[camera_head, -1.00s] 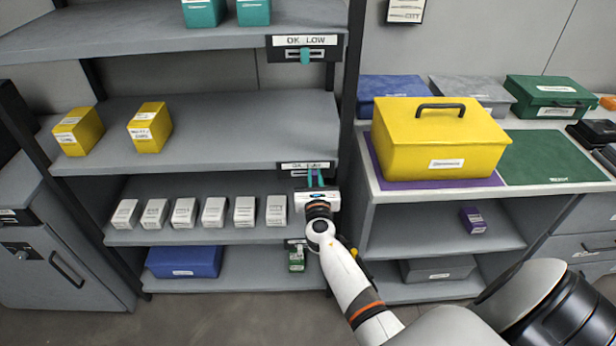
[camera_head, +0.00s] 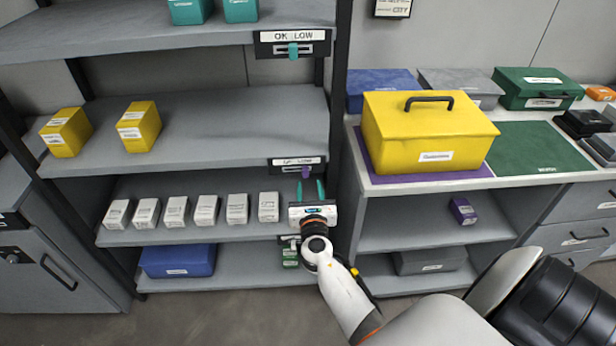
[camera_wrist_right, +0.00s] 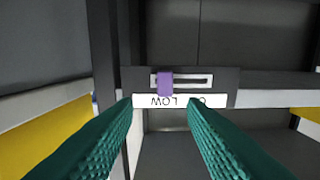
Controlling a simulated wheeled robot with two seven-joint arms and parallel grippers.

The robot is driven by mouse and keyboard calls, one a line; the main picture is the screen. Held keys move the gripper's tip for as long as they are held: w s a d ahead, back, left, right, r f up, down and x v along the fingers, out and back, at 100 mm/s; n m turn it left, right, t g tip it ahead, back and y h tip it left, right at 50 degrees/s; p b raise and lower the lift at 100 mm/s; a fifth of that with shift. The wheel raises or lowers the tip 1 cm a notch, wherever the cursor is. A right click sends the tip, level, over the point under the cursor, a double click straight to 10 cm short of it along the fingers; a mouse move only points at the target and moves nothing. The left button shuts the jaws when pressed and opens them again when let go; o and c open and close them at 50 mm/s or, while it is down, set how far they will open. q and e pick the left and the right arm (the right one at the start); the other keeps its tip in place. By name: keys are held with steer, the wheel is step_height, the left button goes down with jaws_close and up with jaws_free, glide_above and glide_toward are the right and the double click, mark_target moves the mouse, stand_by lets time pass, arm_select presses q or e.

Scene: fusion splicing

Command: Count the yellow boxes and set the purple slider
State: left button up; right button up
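Two yellow boxes stand on the middle shelf, a left one (camera_head: 67,133) and a right one (camera_head: 140,127). The purple slider (camera_head: 306,171) sits at the LOW end of the label holder (camera_head: 283,165) on that shelf's front edge. In the right wrist view, upside down, the purple slider (camera_wrist_right: 165,83) is in the left part of its slot, by the word LOW. My right gripper (camera_head: 310,190) is open and empty just below and in front of the holder. Its teal fingers (camera_wrist_right: 160,106) are spread apart, not touching the slider. My left gripper is not in view.
The upper shelf has teal boxes and a teal slider (camera_head: 293,51). White boxes (camera_head: 206,210) line the lower shelf, above a blue case (camera_head: 178,260). A yellow case (camera_head: 428,137) stands on the counter at right. A dark post (camera_head: 341,100) rises beside the label holders.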

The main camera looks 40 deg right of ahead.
steer(key=v, duration=0.6)
steer(key=shift+d, duration=0.1)
steer(key=s+a+f+m+g+y, duration=0.25)
steer(key=s+f+m, duration=0.2)
steer(key=f, duration=0.65)
steer(key=s+a+f+m+g+y, duration=0.25)
steer(key=s+f+m, duration=0.2)
steer(key=f, duration=0.65)
steer(key=s+a+f+m+g+y, duration=0.25)
steer(key=s+a+f, duration=0.2)
steer(key=f, duration=0.65)
steer(key=s+f+m+g, duration=0.2)
steer(key=s+f+m, duration=0.2)
steer(key=s, duration=0.5)
steer(key=s+f+m+g+y, duration=0.1)
steer(key=s+f+m, duration=0.3)
steer(key=s, duration=0.5)
steer(key=s+f+m+g+y, duration=0.1)
steer(key=s+f+m+g, duration=0.2)
steer(key=s+f+m, duration=0.2)
steer(key=s+m, duration=0.2)
steer(key=s, duration=0.2)
steer(key=shift+s+a+m+g, duration=0.35)
